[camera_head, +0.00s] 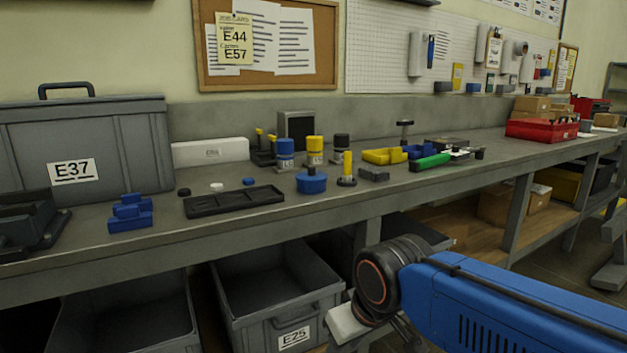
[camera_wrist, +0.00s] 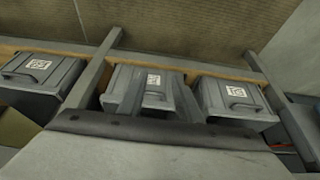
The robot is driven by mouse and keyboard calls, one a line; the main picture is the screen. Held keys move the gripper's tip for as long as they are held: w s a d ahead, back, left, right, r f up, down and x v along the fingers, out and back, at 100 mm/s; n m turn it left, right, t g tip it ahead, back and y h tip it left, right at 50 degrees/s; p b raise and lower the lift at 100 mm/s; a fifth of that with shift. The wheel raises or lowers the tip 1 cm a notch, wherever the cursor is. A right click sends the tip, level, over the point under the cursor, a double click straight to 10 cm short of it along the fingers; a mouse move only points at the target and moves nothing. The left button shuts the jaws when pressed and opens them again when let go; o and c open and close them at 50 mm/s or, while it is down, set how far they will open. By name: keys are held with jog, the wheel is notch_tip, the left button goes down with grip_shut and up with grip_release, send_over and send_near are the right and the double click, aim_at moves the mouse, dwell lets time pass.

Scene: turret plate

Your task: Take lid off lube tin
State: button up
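A low round blue tin (camera_head: 311,184) with a small dark knob on top stands near the front edge of the bench, just right of the black tray. It looks like the lube tin, with its lid on; I can read no label on it. My blue arm enters at the lower right, and its dark wrist is in front of the bench, below and right of the tin, well apart from it. The wrist view shows grey bins under the bench and no tin.
A black tray (camera_head: 234,201), blue blocks (camera_head: 130,213) and a yellow-handled piece (camera_head: 347,170) stand around the tin. Labelled blue (camera_head: 285,154) and yellow (camera_head: 315,151) cans are behind it. A grey case (camera_head: 110,145) is at left. Grey bins (camera_head: 275,285) are below.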

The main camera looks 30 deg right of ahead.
jog(key=shift+o, duration=1.1)
jog(key=w+d+r+m+g, duration=0.1)
jog(key=w+d+r, duration=0.3)
jog(key=w+r, duration=0.85)
jog(key=w+d+r, duration=0.4)
jog(key=w+r, duration=0.6)
jog(key=r, duration=0.5)
jog(key=w+d+r+m+g, duration=0.1)
jog(key=w+d+r, duration=0.3)
jog(key=w+r, duration=0.85)
send_over(312, 168)
jog(key=shift+h, duration=0.3)
jog(key=f, duration=1)
jog(key=shift+s+a, duration=0.3)
jog(key=shift+s, duration=0.1)
jog(key=x, duration=0.3)
jog(key=shift+s+d+f, duration=0.15)
jog(key=shift+s+f, duration=0.05)
jog(key=shift+f, duration=0.25)
jog(key=shift+w+f, duration=0.2)
jog(key=shift+f, duration=0.45)
